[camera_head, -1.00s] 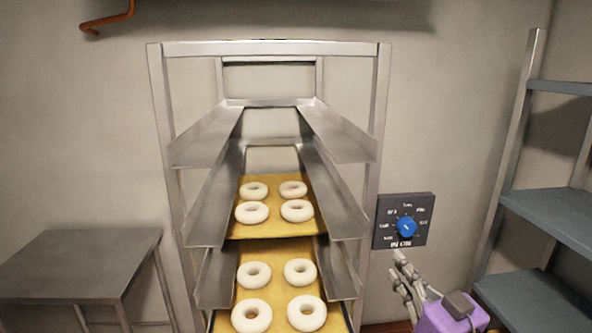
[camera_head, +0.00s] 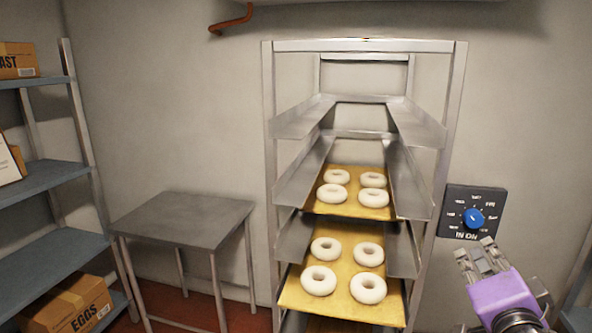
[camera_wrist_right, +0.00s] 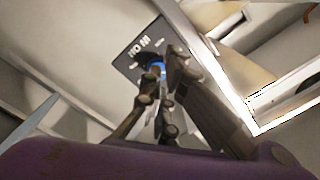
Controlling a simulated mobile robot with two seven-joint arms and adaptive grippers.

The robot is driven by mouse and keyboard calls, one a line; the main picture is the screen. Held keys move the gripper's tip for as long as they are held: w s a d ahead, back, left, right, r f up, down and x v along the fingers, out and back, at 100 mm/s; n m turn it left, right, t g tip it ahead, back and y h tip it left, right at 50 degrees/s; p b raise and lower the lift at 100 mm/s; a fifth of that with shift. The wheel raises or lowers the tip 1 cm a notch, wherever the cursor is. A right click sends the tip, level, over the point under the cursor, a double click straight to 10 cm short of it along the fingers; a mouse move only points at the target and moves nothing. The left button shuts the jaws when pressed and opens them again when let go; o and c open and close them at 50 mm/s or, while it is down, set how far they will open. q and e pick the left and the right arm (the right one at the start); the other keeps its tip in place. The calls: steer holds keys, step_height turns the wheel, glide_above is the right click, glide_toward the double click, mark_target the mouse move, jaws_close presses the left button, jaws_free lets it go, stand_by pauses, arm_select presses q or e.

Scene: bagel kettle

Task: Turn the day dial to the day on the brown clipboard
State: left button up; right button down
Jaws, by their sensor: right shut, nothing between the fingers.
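The day dial is a blue knob (camera_head: 473,218) on a dark square panel (camera_head: 457,205) on the wall, right of the rack. Small white labels ring the knob, too small to read surely. My right gripper (camera_head: 479,257), with a purple body, is shut and empty just below the panel in the head view. In the right wrist view, its fingers (camera_wrist_right: 165,75) partly cover the blue knob (camera_wrist_right: 154,61); I cannot tell if they touch it. A brown-edged board with white paper (camera_head: 9,165), perhaps the clipboard, is cut off at the left edge; its writing is unreadable. My left gripper is not in view.
A metal rack (camera_head: 362,46) holds yellow trays of pale bagels. A bare steel table (camera_head: 185,218) stands left of it. Blue-grey shelves (camera_head: 50,178) at far left carry cardboard boxes, one marked EGGS (camera_head: 75,303). Another shelf edge shows at far right.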

mark_target(473, 219)
steer(key=shift+m, duration=0.8)
steer(key=x, duration=0.4)
steer(key=b+x, duration=0.1)
steer(key=x, duration=0.1)
steer(key=shift+s+d+f, duration=0.1)
steer(key=shift+d+f, duration=0.1)
steer(key=shift+f, duration=0.05)
steer(key=shift+w+d, duration=0.1)
steer(key=shift+w, duration=0.5)
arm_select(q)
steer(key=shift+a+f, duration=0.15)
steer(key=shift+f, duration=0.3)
arm_select(e)
steer(key=shift+r, duration=0.1)
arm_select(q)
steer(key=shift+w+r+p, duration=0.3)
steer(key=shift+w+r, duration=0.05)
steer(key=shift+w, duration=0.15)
arm_select(e)
steer(key=shift+d+r, duration=0.1)
steer(key=shift+d, duration=0.1)
